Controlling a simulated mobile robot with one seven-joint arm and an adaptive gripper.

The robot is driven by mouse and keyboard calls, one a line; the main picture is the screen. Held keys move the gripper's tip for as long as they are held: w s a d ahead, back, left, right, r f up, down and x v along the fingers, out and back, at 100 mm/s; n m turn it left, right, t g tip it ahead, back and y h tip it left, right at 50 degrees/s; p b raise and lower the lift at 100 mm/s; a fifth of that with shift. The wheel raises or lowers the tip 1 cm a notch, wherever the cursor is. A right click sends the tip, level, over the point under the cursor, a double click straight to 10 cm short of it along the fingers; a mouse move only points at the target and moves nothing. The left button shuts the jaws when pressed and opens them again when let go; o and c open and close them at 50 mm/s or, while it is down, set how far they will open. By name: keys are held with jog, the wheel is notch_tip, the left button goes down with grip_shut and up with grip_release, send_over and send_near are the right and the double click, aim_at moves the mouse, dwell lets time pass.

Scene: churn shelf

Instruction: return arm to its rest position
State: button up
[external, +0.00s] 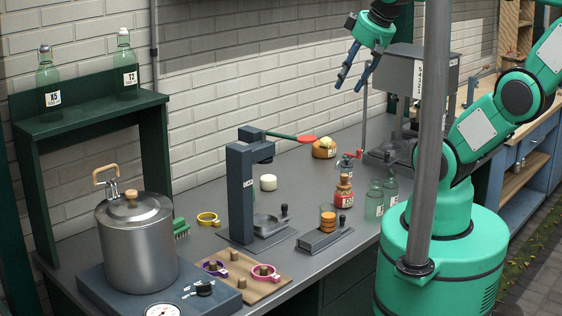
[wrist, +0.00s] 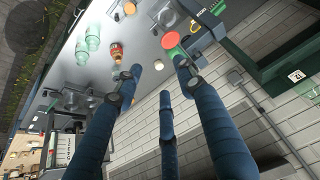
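My gripper (external: 356,66) hangs above the back of the counter in the external view, near the brick wall. Its blue fingers point down and are spread apart, with nothing between them. In the wrist view, the gripper (wrist: 152,75) shows its dark blue fingers apart and empty, with the counter beyond them. My green arm (external: 478,130) rises from its round base at the right of the external view. Part of the arm is out of frame at the top.
A grey counter (external: 300,180) holds a metal pot (external: 137,245), a dark press (external: 240,195), a red bottle (external: 343,192) and clear bottles (external: 375,199). A green shelf (external: 90,114) bears two bottles. A grey post (external: 432,130) stands before my arm. Air around the gripper looks free.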

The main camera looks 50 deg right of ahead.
notch_tip(320, 180, down, 8)
jog(key=b, duration=0.7)
jog(key=shift+f, duration=0.25)
dwell(0.7)
